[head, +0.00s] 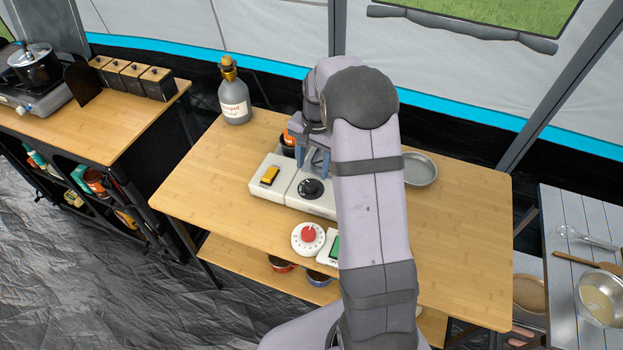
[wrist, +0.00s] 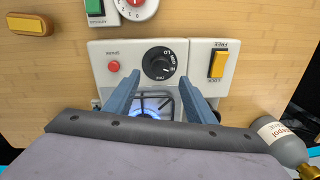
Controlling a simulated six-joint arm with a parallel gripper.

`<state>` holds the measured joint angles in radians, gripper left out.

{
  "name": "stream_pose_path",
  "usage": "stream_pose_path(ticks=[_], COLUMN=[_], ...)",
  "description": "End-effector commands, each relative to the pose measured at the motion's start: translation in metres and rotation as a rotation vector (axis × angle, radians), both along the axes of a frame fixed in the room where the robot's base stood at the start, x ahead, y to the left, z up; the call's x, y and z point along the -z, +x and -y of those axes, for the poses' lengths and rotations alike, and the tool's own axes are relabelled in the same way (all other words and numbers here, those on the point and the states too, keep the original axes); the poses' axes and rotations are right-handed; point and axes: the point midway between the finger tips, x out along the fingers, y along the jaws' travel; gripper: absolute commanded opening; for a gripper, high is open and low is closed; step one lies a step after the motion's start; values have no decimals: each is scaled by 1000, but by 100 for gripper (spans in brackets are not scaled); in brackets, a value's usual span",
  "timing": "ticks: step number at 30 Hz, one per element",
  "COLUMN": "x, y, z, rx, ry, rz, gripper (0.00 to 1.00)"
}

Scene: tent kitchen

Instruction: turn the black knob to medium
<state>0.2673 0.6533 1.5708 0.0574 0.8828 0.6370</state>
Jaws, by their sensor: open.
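The black knob (head: 311,188) sits on the white stove panel (head: 287,196) on the wooden table. In the wrist view the black knob (wrist: 158,62) shows upside-down lettering that looks like LO, MED and HI around its face; which setting it points to I cannot tell. My gripper (head: 315,163) is at the stove, beside the knob toward the back of the table. In the wrist view my gripper (wrist: 161,80) is open and empty, its two blue fingers spread either side of the knob's line. I see no contact with the knob.
A lit burner (wrist: 150,104) shows blue flame between my fingers. A red button (wrist: 113,66) and a yellow switch (wrist: 218,64) flank the knob. A red-and-white dial (head: 308,238), a grey bottle (head: 234,102) and a metal bowl (head: 421,170) stand around.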

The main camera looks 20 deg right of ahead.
Motion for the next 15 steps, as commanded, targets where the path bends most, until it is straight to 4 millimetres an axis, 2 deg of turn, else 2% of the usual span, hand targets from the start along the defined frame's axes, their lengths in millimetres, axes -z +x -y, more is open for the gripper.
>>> stream_pose_path(ticks=[15], x=[57], y=[2], z=[-2], rx=[-3], ry=[1], rz=[-2], gripper=[50])
